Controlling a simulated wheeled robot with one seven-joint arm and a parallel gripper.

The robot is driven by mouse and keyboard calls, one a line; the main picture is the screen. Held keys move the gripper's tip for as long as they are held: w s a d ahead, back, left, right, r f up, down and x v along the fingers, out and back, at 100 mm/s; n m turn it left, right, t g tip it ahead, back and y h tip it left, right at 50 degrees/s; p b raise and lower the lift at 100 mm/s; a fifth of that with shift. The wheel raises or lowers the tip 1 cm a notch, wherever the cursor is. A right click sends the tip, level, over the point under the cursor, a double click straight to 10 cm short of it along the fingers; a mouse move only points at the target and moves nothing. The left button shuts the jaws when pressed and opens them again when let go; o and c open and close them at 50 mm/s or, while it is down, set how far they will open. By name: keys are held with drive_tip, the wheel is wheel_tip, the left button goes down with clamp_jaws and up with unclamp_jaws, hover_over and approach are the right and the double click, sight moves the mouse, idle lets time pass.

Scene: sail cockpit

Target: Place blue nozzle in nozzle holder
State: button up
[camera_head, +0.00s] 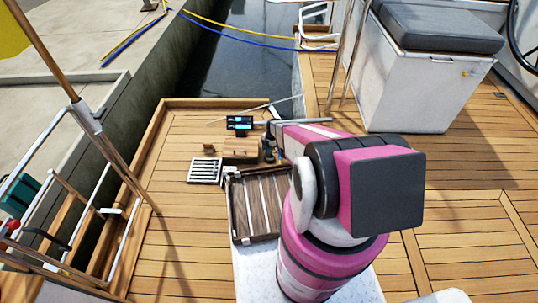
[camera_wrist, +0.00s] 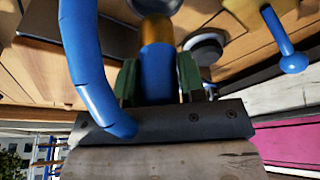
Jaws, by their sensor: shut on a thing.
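The blue nozzle (camera_wrist: 157,75) stands between the two green finger pads of my gripper (camera_wrist: 158,80) in the wrist view. It has a gold band and a wider pale end at the top of the picture. My gripper is shut on it. In the head view my gripper (camera_head: 268,150) is small and dark, beside a small wooden block (camera_head: 240,152) on the deck. The nozzle is too small to make out there. I cannot tell for sure which piece is the nozzle holder, nor whether the nozzle touches it.
A curved blue tube (camera_wrist: 90,70) and a blue rod with a round end (camera_wrist: 283,40) flank the gripper. A black device with a lit screen (camera_head: 239,123), a white slatted rack (camera_head: 204,170) and a dark slatted panel (camera_head: 258,207) lie nearby.

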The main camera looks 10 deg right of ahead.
drive_tip(key=shift+w+d+f, duration=0.25)
drive_tip(key=shift+d+f, duration=0.15)
drive_tip(key=shift+d, duration=0.1)
drive_tip(key=shift+f, duration=1.95)
drive_tip(key=shift+f, duration=0.15)
drive_tip(key=o, duration=1.1)
drive_tip(key=shift+c, duration=0.2)
